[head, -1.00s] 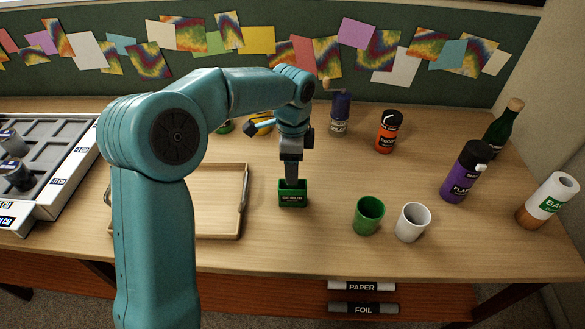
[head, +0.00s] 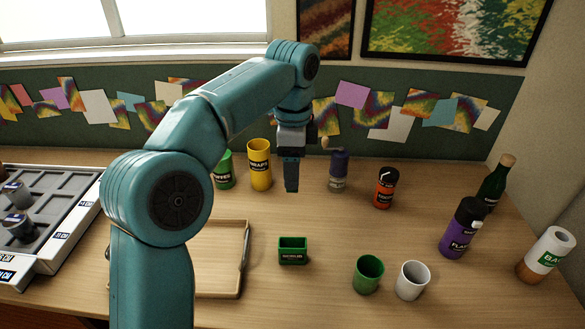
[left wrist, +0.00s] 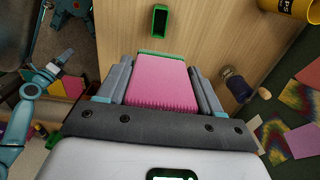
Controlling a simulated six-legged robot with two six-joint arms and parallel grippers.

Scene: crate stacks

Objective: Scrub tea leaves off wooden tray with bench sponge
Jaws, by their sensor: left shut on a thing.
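My left gripper (head: 291,186) is raised in the air above the desk, behind the green box. It is shut on the bench sponge (left wrist: 163,82), a pink block with a green far end, seen between the fingers in the left wrist view. The fingers hide the sponge in the head view. The green box (head: 292,257) stands open on the desk below; it also shows in the left wrist view (left wrist: 160,21). The wooden tray (head: 243,262) lies left of the box, partly hidden by my left arm. I see no tea leaves on its visible part.
A green cup (head: 367,276) and a white cup (head: 412,281) stand right of the box. A purple flask (head: 461,232), orange can (head: 384,190), grinder (head: 338,172) and yellow can (head: 260,165) stand farther back or right. A compartment rack (head: 60,215) is at left.

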